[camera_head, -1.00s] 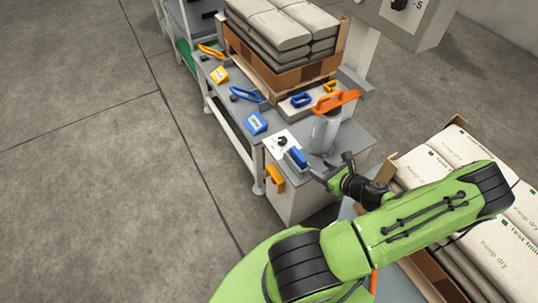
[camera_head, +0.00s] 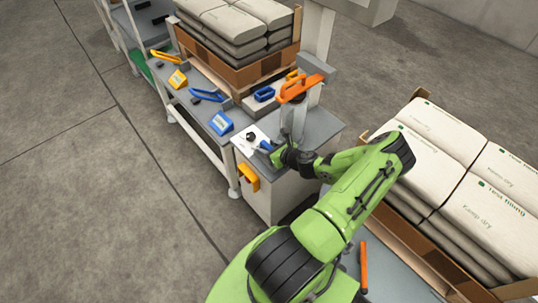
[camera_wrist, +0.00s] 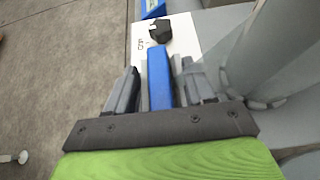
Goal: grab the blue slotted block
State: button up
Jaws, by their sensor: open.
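A blue block (camera_wrist: 158,78) stands out as a long narrow bar in the wrist view, and I cannot make out a slot in it. It also shows in the head view (camera_head: 266,145), partly hidden by my gripper, beside a white plate at the bench end. My gripper (camera_wrist: 157,92) is open, with one grey finger on each side of the block. Gaps show between fingers and block, the right one narrow. Whether either finger touches it is unclear. In the head view my gripper (camera_head: 277,152) is low over the bench end.
The white plate (camera_head: 244,148) carries a black knob (camera_wrist: 160,31). A grey post (camera_head: 293,122) with an orange handle (camera_head: 298,88) stands close at the right. Stacked sacks (camera_head: 462,155) are at the right.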

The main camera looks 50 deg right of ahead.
grip_shut()
jog(key=shift+r, duration=0.1)
